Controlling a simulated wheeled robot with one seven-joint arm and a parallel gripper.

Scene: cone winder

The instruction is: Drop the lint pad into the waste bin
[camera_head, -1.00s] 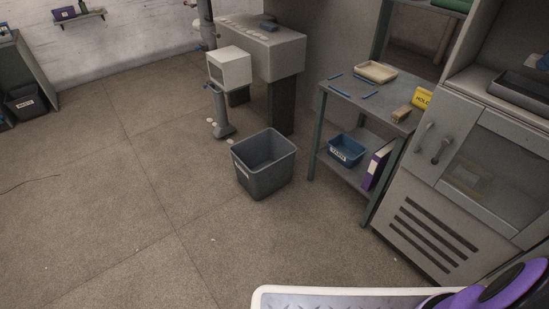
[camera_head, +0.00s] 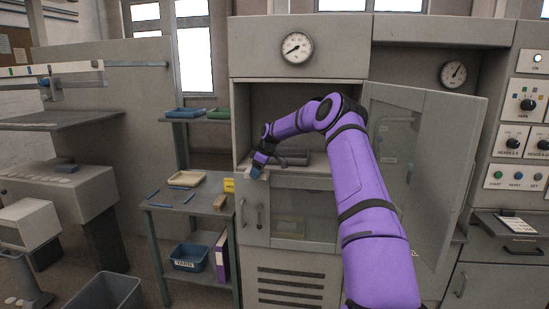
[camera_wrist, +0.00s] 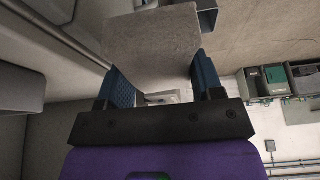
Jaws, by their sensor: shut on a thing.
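The lint pad (camera_wrist: 153,42) is a flat grey, felt-like piece in the wrist view. My gripper (camera_wrist: 156,72) is shut on it, with a blue finger at each side. In the head view my gripper (camera_head: 258,172) is at the front of the open cabinet bay, above the lower doors; the pad is too small to make out clearly there. The waste bin (camera_head: 122,287) is a dark grey open-topped tub on the floor at lower left, cut off by the picture's edge. It is well to the left of and below my gripper.
Between my gripper and the bin stands a side table (camera_head: 190,204) with a cream tray (camera_head: 187,179), a yellow sign (camera_head: 229,185) and a blue yarn tub (camera_head: 188,258) below. An open cabinet door (camera_head: 425,165) stands right of my arm. A machine (camera_head: 60,195) is at left.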

